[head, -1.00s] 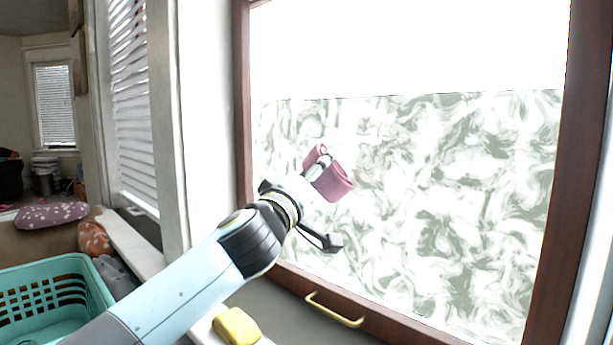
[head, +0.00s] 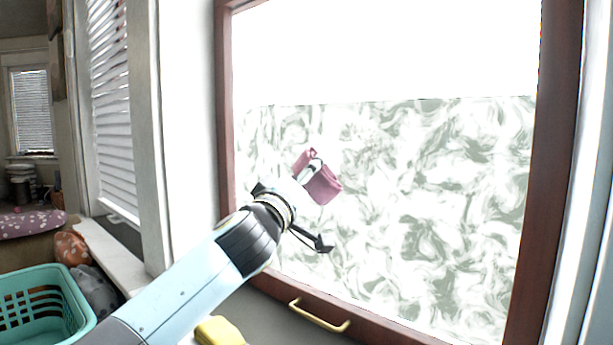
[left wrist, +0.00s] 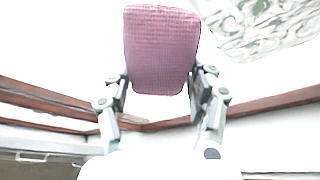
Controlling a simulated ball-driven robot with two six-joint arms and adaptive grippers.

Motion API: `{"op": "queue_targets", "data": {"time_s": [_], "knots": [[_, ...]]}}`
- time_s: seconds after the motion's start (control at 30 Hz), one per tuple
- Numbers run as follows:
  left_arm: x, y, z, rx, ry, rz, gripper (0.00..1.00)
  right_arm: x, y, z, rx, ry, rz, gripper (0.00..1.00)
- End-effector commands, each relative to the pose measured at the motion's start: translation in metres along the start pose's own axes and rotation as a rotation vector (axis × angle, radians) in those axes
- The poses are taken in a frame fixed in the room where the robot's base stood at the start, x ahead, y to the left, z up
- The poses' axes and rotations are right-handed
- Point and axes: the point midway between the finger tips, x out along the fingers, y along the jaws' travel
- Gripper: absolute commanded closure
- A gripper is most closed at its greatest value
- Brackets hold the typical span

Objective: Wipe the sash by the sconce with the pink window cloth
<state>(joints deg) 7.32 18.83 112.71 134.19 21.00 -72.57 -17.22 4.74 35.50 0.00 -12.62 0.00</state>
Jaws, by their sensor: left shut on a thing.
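The pink window cloth (head: 322,184) is held folded in my left gripper (head: 312,172), in front of the left part of the sash. In the left wrist view the cloth (left wrist: 162,50) sits between both fingers of my left gripper (left wrist: 160,85). The sash has a dark red-brown frame (head: 228,150) and a pane whose lower part is covered in grey-green swirls (head: 430,210); its upper part is plain white. I cannot tell whether the cloth touches the pane. No sconce shows. My right gripper is not in view.
A brass handle (head: 318,316) is on the sash's bottom rail. A yellow object (head: 219,332) lies below it on the left. A turquoise basket (head: 40,305) stands at lower left, beside a grey item (head: 93,292) and an orange patterned one (head: 71,247).

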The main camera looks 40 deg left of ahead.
Motion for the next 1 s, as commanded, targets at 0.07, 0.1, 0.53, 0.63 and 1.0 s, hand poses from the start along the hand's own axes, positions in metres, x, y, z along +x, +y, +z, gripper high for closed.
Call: {"op": "queue_targets", "data": {"time_s": [0.07,0.1,0.53,0.63,1.0], "knots": [[0.002,0.000,0.000,0.000,0.001,0.000,0.67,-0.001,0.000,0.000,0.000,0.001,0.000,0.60],[0.003,0.000,0.000,0.000,0.001,0.000,0.67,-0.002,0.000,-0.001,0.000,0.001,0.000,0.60],[0.011,0.000,0.004,-0.001,0.001,0.000,0.67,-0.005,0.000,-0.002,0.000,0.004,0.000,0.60],[0.013,0.001,0.004,-0.002,0.001,0.001,0.67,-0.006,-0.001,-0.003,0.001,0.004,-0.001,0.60],[0.015,0.004,0.008,-0.003,0.001,0.000,0.67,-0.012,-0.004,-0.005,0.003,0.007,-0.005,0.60]]}}
